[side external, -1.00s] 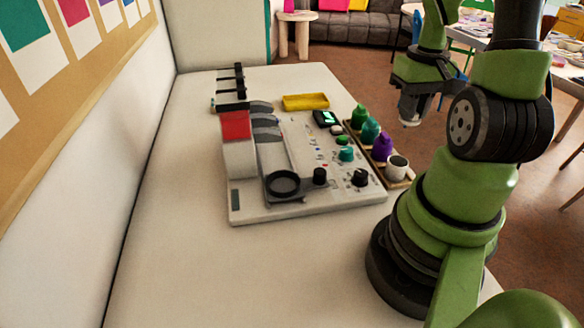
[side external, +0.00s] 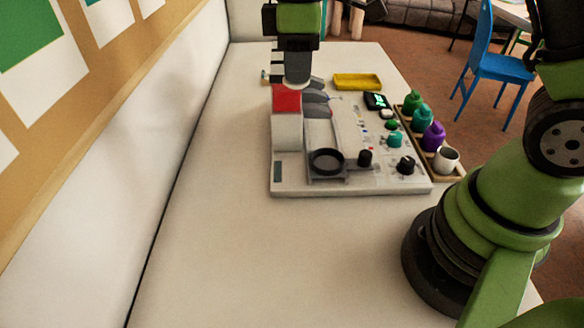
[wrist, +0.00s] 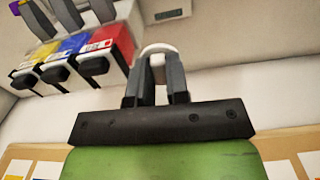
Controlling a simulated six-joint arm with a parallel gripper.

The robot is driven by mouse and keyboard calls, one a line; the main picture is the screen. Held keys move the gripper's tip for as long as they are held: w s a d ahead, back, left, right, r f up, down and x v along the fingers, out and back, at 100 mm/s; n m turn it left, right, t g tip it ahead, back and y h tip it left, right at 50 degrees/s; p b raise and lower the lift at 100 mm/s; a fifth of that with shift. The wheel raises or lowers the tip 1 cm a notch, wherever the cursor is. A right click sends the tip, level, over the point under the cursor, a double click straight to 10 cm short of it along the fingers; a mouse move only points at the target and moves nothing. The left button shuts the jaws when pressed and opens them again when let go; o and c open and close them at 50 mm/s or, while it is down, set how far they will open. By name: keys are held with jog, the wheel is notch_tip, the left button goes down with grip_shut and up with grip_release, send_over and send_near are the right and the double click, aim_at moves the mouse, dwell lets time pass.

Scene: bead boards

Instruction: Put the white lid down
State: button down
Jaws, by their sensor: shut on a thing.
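The white lid (wrist: 158,50) is held between the two dark fingers of my gripper (wrist: 156,85) in the wrist view. In the side view my gripper (side external: 297,72) points down at the back left of the bead board, in front of or above the red-fronted dispenser (side external: 286,98); the exact height gap cannot be told. The lid is hard to separate from the fingers there. An open white pot (side external: 446,160) stands in the wooden rack (side external: 449,178) at the board's right, beside purple, teal and green pots that have tops on.
The board (side external: 350,188) carries a black ring (side external: 326,161), knobs and a small display (side external: 376,101). A yellow tray (side external: 357,81) lies behind it. Red, blue and yellow dispensers (wrist: 95,42) show in the wrist view. The table's left and front are clear (side external: 230,250).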

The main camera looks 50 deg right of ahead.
aim_at(293, 170)
jog(key=shift+a+f, duration=0.2)
jog(key=shift+a, duration=0.25)
notch_tip(293, 170, down, 18)
jog(key=shift+r, duration=0.25)
jog(key=shift+f, duration=0.1)
jog(key=c, duration=1.1)
grip_release()
